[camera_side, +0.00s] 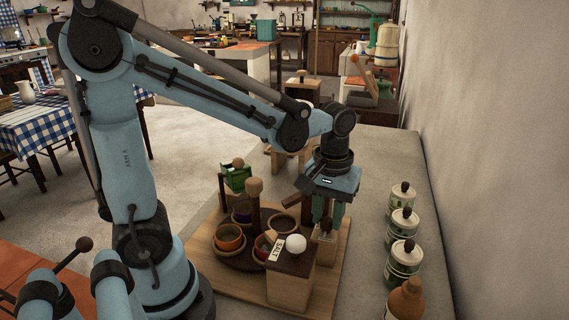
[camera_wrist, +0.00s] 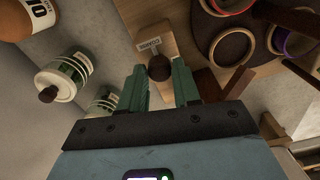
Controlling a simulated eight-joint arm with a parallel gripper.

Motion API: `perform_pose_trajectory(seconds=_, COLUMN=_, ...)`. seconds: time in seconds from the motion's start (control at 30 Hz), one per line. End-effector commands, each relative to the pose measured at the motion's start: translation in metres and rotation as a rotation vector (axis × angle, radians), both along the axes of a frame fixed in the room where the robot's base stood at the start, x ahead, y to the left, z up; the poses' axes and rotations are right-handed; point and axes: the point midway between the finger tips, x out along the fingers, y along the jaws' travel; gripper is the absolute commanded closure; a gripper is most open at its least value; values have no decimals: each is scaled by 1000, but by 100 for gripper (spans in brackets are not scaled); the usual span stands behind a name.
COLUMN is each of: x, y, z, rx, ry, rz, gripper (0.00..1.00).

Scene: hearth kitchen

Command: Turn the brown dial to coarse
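The brown dial (camera_wrist: 160,68) shows in the wrist view as a round dark knob on a pale wooden block, by a small white label (camera_wrist: 149,44) that seems to read "COARSE". My gripper (camera_wrist: 160,86) is open, its two green fingers apart, one on each side of the knob. I cannot tell whether either finger touches it. In the side view my gripper (camera_side: 328,218) points down over a small wooden block (camera_side: 326,250) at the right of the wooden board. There the fingers largely hide the dial.
A wooden box (camera_side: 289,284) with a dark top, a white ball (camera_side: 296,243) and a label stands close in front. Bowls, such as an orange one (camera_side: 229,237), sit on a dark round tray to the left. Several white lidded jars (camera_side: 402,225) line the right. Bare counter lies between.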

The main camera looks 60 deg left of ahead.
Motion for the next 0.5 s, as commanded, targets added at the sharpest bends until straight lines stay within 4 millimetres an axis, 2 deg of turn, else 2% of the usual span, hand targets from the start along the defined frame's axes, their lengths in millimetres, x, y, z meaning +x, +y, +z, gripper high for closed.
perform_pose_trajectory(seconds=0.03, x=0, y=0, z=0, rx=0, ry=0, rz=0, gripper=60)
perform_pose_trajectory(seconds=0.13, x=0, y=0, z=0, rx=0, ry=0, rz=0, gripper=46)
perform_pose_trajectory(seconds=0.5, x=0, y=0, z=4, rx=0, ry=-1, rz=-2, gripper=46)
